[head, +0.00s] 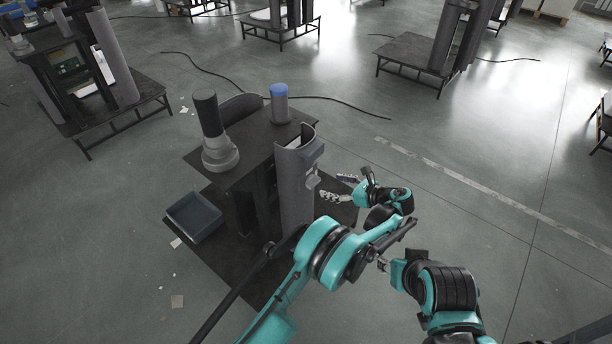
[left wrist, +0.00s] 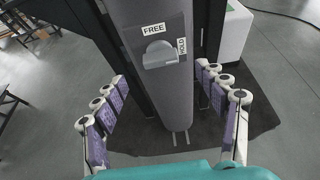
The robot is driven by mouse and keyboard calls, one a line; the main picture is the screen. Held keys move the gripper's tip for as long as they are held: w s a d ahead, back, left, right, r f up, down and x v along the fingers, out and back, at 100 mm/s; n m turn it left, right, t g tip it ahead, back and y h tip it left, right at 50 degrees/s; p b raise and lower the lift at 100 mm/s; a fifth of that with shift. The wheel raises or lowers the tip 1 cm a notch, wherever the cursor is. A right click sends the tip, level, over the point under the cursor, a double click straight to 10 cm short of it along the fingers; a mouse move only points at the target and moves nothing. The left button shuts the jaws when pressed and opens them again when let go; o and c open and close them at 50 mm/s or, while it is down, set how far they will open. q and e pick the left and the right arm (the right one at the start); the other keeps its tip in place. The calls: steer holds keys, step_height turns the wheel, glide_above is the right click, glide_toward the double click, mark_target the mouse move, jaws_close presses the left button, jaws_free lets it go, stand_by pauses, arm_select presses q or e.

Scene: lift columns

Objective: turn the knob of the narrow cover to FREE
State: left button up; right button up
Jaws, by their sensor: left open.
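The narrow cover (head: 293,190) is a tall grey curved panel on the front of the lift column. In the left wrist view the cover (left wrist: 165,100) runs down the middle. Its silver knob (left wrist: 160,57) has a bar lying about horizontal. The FREE label (left wrist: 153,30) is above the knob and the HOLD label (left wrist: 182,46) is to its right. My left gripper (head: 341,188) is open and empty, facing the cover from the right. In the left wrist view its fingers (left wrist: 165,112) are spread either side of the cover, apart from the knob. My right gripper does not show.
A dark table top (head: 255,150) bears a grey post with a black top (head: 210,125) and a blue-capped cylinder (head: 279,105). A blue-grey tray (head: 193,217) lies on the dark mat at left. Other column stations stand further back. The floor at right is clear.

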mark_target(315, 181)
arm_select(q)
steer(key=b+x, duration=0.2)
steer(key=x, duration=0.5)
steer(key=shift+b, duration=0.3)
steer(key=shift+w+a+f, duration=0.1)
steer(key=shift+w+a, duration=0.1)
steer(key=shift+a, duration=0.1)
steer(key=c, duration=1.1)
